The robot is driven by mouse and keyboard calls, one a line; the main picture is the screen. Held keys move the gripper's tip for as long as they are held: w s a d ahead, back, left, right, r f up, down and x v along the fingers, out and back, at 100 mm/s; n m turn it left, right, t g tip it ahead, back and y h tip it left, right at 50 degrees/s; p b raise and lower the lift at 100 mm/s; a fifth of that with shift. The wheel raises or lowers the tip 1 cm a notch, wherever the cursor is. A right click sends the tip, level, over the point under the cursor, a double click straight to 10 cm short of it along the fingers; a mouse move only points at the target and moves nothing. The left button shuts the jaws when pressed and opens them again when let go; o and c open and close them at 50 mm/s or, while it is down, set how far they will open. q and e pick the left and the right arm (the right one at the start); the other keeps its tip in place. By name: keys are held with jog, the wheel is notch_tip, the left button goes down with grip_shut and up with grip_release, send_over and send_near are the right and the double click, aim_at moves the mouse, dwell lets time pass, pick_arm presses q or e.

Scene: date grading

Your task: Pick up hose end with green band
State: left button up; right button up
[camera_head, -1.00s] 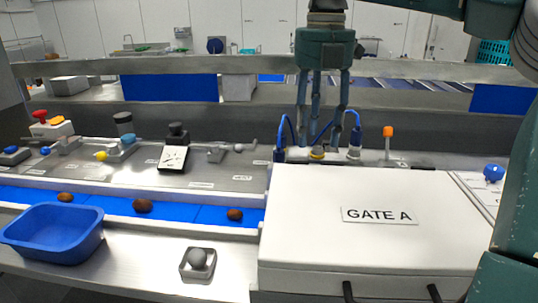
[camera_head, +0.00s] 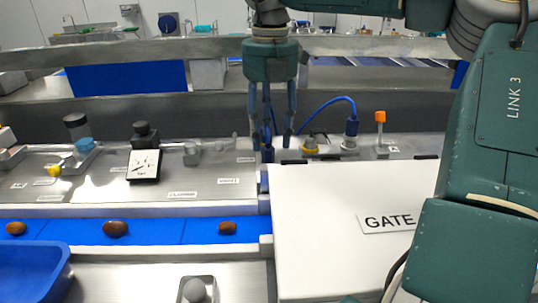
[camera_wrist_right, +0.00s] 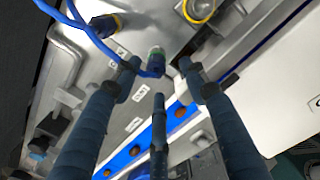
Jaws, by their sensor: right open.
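The hose end with the green band (camera_wrist_right: 156,60) shows in the right wrist view, a dark blue end below a green ring, with a blue hose beside it. My right gripper (camera_wrist_right: 159,76) is open; its three fingers spread around and below this end in that view, and contact cannot be told. In the head view the right gripper (camera_head: 270,138) points down over a blue hose end (camera_head: 268,154) left of the yellow-ringed socket (camera_head: 311,147); the fingers partly hide it and no green band shows there. My left gripper is not in view.
Another blue hose end (camera_head: 351,135) stands right of the yellow-ringed socket, with an orange-topped post (camera_head: 380,128) beyond it. The white GATE A cover (camera_head: 320,220) lies in front. Dates lie on the blue belt (camera_head: 165,232) at left, near a blue tub (camera_head: 35,272).

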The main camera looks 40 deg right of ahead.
aim_at(267, 148)
jog(key=f, duration=0.1)
jog(key=f+p, duration=0.1)
jog(key=f, duration=0.1)
jog(key=f+p, duration=0.1)
jog(key=shift+w+a+f, duration=0.2)
jog(key=shift+w+f, duration=0.05)
jog(key=shift+f, duration=0.25)
jog(key=shift+c, duration=1.3)
jog(key=c, duration=0.5)
grip_shut()
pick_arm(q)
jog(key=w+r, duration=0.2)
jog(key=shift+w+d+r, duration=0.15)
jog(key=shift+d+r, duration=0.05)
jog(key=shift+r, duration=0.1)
